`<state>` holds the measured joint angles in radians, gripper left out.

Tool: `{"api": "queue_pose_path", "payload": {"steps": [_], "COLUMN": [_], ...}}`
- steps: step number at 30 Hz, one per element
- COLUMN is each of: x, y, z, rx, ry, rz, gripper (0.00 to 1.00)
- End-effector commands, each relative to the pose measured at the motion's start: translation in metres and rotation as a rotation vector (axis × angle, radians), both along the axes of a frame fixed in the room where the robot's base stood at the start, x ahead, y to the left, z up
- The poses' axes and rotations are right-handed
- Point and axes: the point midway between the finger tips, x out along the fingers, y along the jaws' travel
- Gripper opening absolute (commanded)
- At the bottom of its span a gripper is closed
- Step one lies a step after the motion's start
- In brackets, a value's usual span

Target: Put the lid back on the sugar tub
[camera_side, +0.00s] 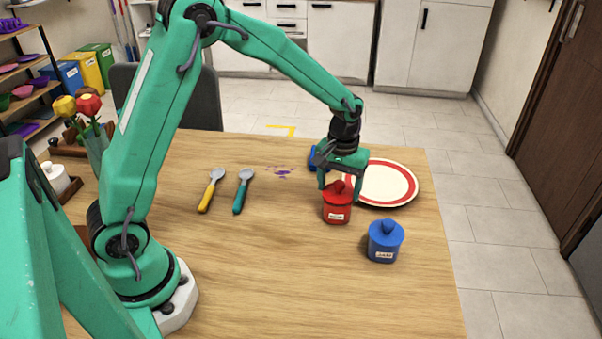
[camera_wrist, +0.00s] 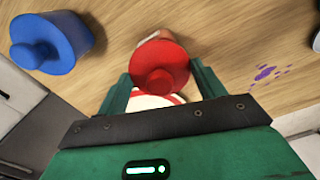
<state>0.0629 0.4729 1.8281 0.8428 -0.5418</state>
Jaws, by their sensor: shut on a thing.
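The red tub (camera_side: 337,213) stands upright on the table, with a white label too small to read surely. Its red lid (camera_side: 338,188) with a knob is between the fingers of my gripper (camera_side: 341,184), which is shut on it. In the wrist view the red lid (camera_wrist: 163,66) fills the space between the fingers of my gripper (camera_wrist: 163,82) and hides most of the tub. The lid is at the tub's top; I cannot tell whether it is fully seated or just above.
A blue lidded tub (camera_side: 384,242) stands at front right, also in the wrist view (camera_wrist: 50,42). A red-rimmed plate (camera_side: 392,184) lies behind. A yellow spoon (camera_side: 210,190) and teal spoon (camera_side: 242,190) lie left, near a purple stain (camera_side: 283,173). A blue object (camera_side: 315,157) is partly hidden behind my gripper.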

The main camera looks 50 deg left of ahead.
Motion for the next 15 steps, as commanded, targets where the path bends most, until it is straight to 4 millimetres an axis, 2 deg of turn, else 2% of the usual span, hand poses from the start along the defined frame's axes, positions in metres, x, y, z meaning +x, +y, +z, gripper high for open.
{"api": "queue_pose_path", "payload": {"steps": [11, 12, 15], "x": [0.0001, 0.0001, 0.0001], "y": [0.0000, 0.0000, 0.0000], "z": [-0.0002, -0.0002, -0.0002], "rx": [0.000, 0.000, 0.000], "ry": [0.000, 0.000, 0.000], "rz": [0.000, 0.000, 0.000], "gripper": [0.47, 0.73, 0.92]}}
